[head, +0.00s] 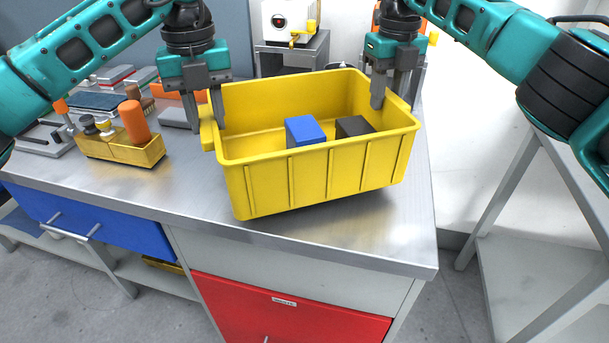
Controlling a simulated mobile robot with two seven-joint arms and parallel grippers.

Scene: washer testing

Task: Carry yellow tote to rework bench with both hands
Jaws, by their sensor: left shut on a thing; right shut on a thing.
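The yellow tote (320,180) is in the middle of the head view, over the metal-topped bench (395,235) near its right end. Its front bottom edge looks slightly tilted, and I cannot tell whether it touches the bench top. A blue block (305,131) and a dark block (353,127) are inside it. My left gripper (205,118) is shut on the tote's left side, at a small yellow handle. My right gripper (379,92) is shut on the tote's right side, near the back right; the tote wall partly hides its fingertips.
A small yellow caddy (122,146) with an orange cylinder (134,122) stands on the bench to the left. A white machine (290,20) on a grey stand is behind. A grey frame (548,215) stands to the right, across a floor gap. Blue and red drawers (290,308) are below the top.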

